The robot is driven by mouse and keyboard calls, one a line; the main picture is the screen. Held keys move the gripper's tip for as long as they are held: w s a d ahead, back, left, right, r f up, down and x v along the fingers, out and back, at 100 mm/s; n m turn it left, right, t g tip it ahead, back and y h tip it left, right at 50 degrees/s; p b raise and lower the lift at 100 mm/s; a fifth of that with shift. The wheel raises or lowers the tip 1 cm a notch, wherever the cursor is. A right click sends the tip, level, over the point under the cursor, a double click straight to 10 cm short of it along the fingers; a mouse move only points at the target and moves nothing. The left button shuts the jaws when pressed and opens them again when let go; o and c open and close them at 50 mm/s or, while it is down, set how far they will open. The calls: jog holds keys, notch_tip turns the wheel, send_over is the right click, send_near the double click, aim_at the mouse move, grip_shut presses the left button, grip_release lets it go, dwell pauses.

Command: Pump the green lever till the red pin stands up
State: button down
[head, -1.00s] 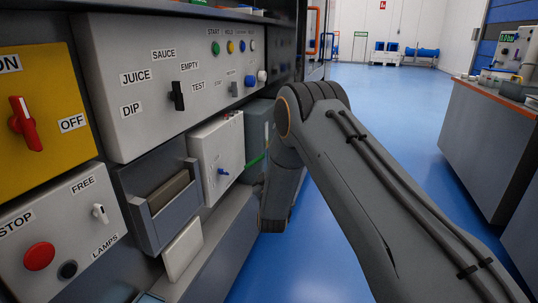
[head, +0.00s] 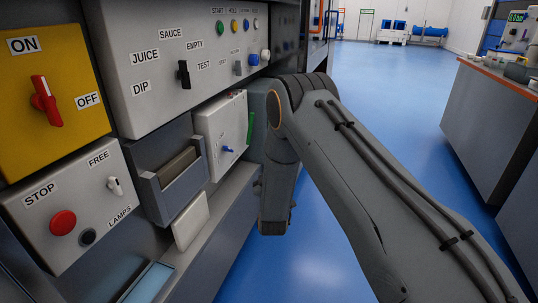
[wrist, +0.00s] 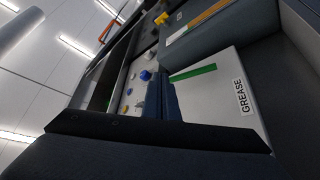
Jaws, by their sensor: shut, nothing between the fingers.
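The green lever (head: 251,130) stands nearly upright at the right side of a white box (head: 221,137) with a blue knob. In the wrist view the green lever (wrist: 193,73) is a flat green strip across the white box (wrist: 218,85) labelled GREASE. My gripper (wrist: 166,98) shows as dark fingers, shut and empty, close to the lever's left end; I cannot tell if they touch. In the head view the gripper is hidden behind my arm. A tiny reddish mark at the box's top edge in the head view is too small to tell as the red pin.
A panel (head: 150,60) with a black selector and several buttons is above the box. A grey bin (head: 170,177) and a box with a red stop button (head: 62,223) are at left. A counter (head: 488,135) is at right, with clear blue floor between.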

jog(key=shift+a, duration=0.1)
dwell(0.3)
notch_tip(320, 180, up, 5)
jog(key=w+a+m+g+y, duration=0.1)
jog(key=w+g, duration=0.1)
jog(key=g, duration=0.3)
jog(key=s+r+m+g, duration=0.25)
jog(key=s+g, duration=0.35)
jog(key=s, duration=0.3)
jog(key=s+d+r+m+g, duration=0.1)
jog(key=s+d+g, duration=0.3)
jog(key=s, duration=0.9)
jog(key=s+d+r+g+h, duration=0.1)
jog(key=s+d+g, duration=0.2)
jog(key=s, duration=1.1)
jog(key=s+d+r+m+g, duration=0.1)
jog(key=s+d+g, duration=0.3)
jog(key=s, duration=0.9)
jog(key=shift+s+d+r+m+g+h, duration=0.35)
jog(key=shift+s+d+r, duration=0.1)
jog(key=shift+r, duration=0.15)
